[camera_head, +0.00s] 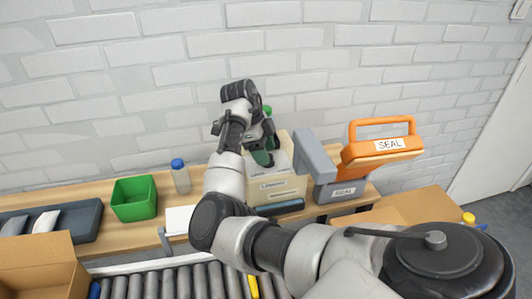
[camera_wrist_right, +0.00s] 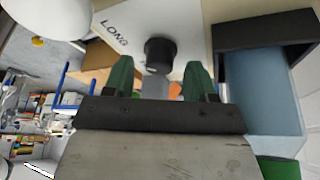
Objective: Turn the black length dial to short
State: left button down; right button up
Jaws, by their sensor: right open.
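The black length dial (camera_wrist_right: 160,53) is a short round knob on a pale panel in the right wrist view. The word LONG is printed on the panel to its left. My right gripper (camera_wrist_right: 158,75) is open, its two green fingers on either side of the dial's near edge; I cannot tell whether they touch it. In the head view my right gripper (camera_head: 264,157) is over the top of a beige machine (camera_head: 276,189), and the dial is hidden there. My left gripper is not in view.
A grey block-shaped part (camera_head: 314,155) and an orange-handled sealer (camera_head: 382,148) stand right of the gripper. A green bin (camera_head: 134,199) and a blue-capped bottle (camera_head: 180,177) stand to the left. A roller conveyor (camera_head: 180,284) runs in front.

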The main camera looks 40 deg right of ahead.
jog(key=shift+s+f, duration=0.2)
jog(key=shift+f, duration=0.3)
jog(key=shift+d, duration=0.1)
jog(key=c, duration=0.9)
jog(key=shift+r+n+p, duration=0.2)
jog(key=shift+n+p, duration=0.3)
jog(key=shift+p, duration=0.45)
jog(key=n+t+p, duration=0.1)
jog(key=n+p, duration=0.3)
jog(key=p, duration=0.1)
jog(key=n+t+h+p, duration=0.1)
jog(key=n+t+p, duration=0.1)
jog(key=n+p, duration=0.3)
jog(key=n+t+h+p, duration=0.1)
jog(key=n+t+p, duration=0.1)
jog(key=n+p, duration=0.3)
jog(key=shift+s+p, duration=0.3)
jog(key=shift+p, duration=0.3)
jog(key=shift+f+n+t+p, duration=0.1)
jog(key=shift+n+t+p, duration=0.5)
jog(key=shift+n+p, duration=0.7)
jog(key=shift+n, duration=0.3)
jog(key=shift+f, duration=0.1)
jog(key=o, duration=0.9)
